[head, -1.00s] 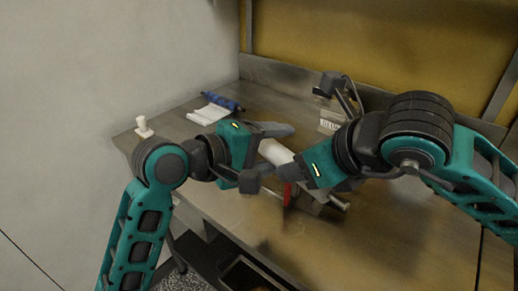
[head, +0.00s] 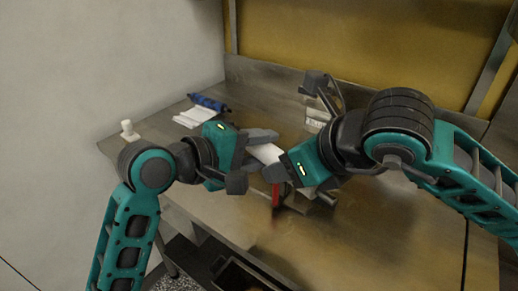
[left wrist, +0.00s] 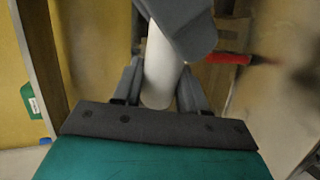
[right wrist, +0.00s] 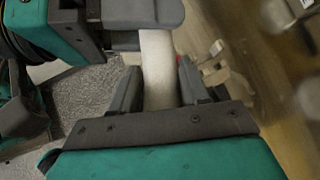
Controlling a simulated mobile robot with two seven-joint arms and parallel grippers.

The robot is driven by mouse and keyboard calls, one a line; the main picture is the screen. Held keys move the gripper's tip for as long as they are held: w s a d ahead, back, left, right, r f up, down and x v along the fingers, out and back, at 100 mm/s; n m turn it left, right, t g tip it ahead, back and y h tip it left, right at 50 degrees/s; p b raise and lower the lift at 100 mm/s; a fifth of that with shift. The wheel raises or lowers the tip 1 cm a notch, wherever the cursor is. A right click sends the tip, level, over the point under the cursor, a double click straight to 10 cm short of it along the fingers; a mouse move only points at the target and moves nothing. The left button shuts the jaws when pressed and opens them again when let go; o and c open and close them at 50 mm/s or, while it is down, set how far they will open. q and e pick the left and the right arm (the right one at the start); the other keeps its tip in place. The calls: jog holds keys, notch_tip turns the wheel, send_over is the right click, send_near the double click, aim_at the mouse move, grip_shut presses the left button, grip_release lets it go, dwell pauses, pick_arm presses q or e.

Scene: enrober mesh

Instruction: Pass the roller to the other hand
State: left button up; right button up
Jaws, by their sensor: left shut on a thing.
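The white roller (head: 265,153) is held above the worktable between my two grippers. My left gripper (head: 263,158) is shut on it; the left wrist view shows the roller (left wrist: 160,75) between the fingers. My right gripper (head: 272,168) is at the same roller, close beside the left one. In the right wrist view the roller (right wrist: 158,75) lies between the right fingers, very near both; whether they press on it I cannot tell. The grippers hide parts of the roller in the head view.
A blue roller-like piece (head: 208,103) and a white cloth or pad (head: 193,118) lie at the back left of the worktable (head: 370,240). A small white knob-shaped thing (head: 129,131) stands at the left corner. A red handle (head: 276,195) is below the grippers. The front right is clear.

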jog(key=o, duration=0.5)
